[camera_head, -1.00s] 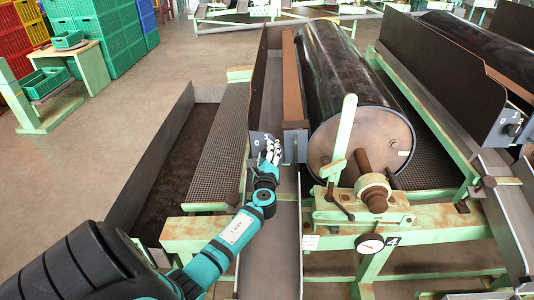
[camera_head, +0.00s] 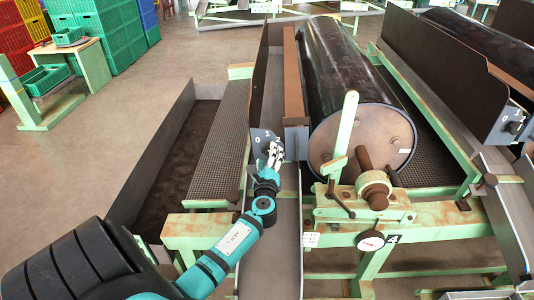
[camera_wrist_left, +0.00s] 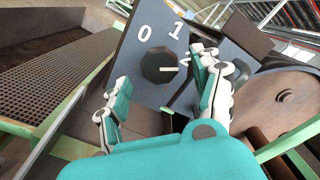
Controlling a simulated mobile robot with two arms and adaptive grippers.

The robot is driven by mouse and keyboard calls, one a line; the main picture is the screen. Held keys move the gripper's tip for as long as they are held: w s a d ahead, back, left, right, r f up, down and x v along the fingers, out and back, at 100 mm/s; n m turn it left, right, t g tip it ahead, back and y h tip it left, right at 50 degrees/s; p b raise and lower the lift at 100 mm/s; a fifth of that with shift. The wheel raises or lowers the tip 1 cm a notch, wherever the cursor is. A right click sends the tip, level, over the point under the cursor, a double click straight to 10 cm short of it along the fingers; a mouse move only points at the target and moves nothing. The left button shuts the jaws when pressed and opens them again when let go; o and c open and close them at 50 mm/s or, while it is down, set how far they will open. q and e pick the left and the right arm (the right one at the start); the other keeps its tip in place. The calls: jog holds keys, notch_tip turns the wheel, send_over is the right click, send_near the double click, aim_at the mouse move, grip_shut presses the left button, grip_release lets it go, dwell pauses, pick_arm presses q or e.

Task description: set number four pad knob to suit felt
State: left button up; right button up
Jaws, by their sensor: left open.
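The grey control plate (camera_head: 257,139) with marks 0 and 1 stands left of the drum with the number 4 sign (camera_head: 393,239) at its front. In the left wrist view the plate (camera_wrist_left: 128,78) carries a dark round knob (camera_wrist_left: 157,65). The knob's pale pointer line points right, toward a mark partly hidden by a finger. My left gripper (camera_head: 275,153) is open just in front of the plate. My right gripper is out of view.
The dark drum (camera_head: 350,80) on a green frame with an upright lever (camera_head: 345,130) and a dial (camera_head: 370,241) stands to the right. A small white label (camera_head: 310,240) is unreadable. Another knob plate (camera_head: 512,122) is at far right. A mesh shelf (camera_head: 218,150) lies left.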

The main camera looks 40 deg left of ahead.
pick_arm(q)
jog(key=v, duration=0.8)
jog(key=shift+s+d, duration=0.15)
